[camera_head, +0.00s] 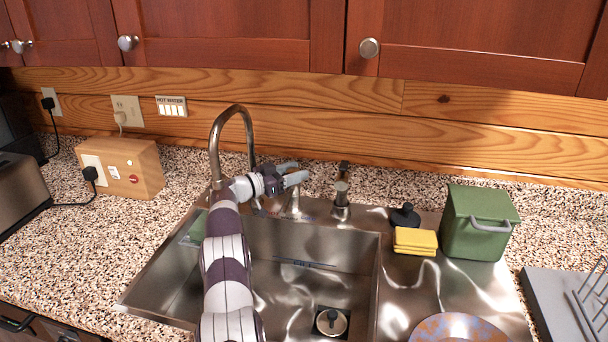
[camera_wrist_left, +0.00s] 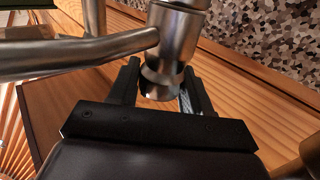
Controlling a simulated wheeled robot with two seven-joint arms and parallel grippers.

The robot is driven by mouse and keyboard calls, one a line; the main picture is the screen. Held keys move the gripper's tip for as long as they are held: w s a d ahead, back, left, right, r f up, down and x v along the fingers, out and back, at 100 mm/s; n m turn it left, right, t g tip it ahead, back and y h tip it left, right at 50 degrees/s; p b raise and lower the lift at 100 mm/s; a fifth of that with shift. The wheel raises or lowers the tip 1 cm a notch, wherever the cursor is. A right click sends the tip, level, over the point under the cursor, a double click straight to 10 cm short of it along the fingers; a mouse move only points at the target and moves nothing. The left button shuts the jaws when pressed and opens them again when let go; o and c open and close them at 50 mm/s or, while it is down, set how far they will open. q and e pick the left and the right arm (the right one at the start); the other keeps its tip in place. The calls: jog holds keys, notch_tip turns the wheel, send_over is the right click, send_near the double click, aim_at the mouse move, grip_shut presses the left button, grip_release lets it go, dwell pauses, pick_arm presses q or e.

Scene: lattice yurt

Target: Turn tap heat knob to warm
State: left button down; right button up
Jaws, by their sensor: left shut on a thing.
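The steel gooseneck tap (camera_head: 214,140) rises behind the sink, with its base partly hidden by my left arm. My left gripper (camera_head: 291,173) is beside the tap's spout, over the back of the sink, fingers pointing right. In the left wrist view its black fingers (camera_wrist_left: 160,88) are on either side of a round steel part, which appears to be the tap heat knob (camera_wrist_left: 175,45). The gripper is shut on it. A steel bar (camera_wrist_left: 85,52) joins this part from the left. The knob's setting cannot be read. My right gripper is not in view.
The steel sink (camera_head: 310,255) has a drain plug (camera_head: 331,321) in its bowl. A steel fitting (camera_head: 341,202) stands right of the gripper. Yellow sponges (camera_head: 415,240), a black stopper (camera_head: 405,217) and a green bin (camera_head: 478,222) sit further right. A "hot water" panel (camera_head: 172,106) is on the wall.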

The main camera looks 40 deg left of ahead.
pick_arm(q)
jog(key=shift+r, duration=0.1)
jog(key=c, duration=0.6)
grip_release()
jog(key=shift+s, duration=0.15)
jog(key=shift+s+a, duration=0.2)
jog(key=shift+s, duration=0.1)
jog(key=b+v, duration=0.1)
jog(key=v, duration=1.1)
jog(key=shift+d, duration=0.2)
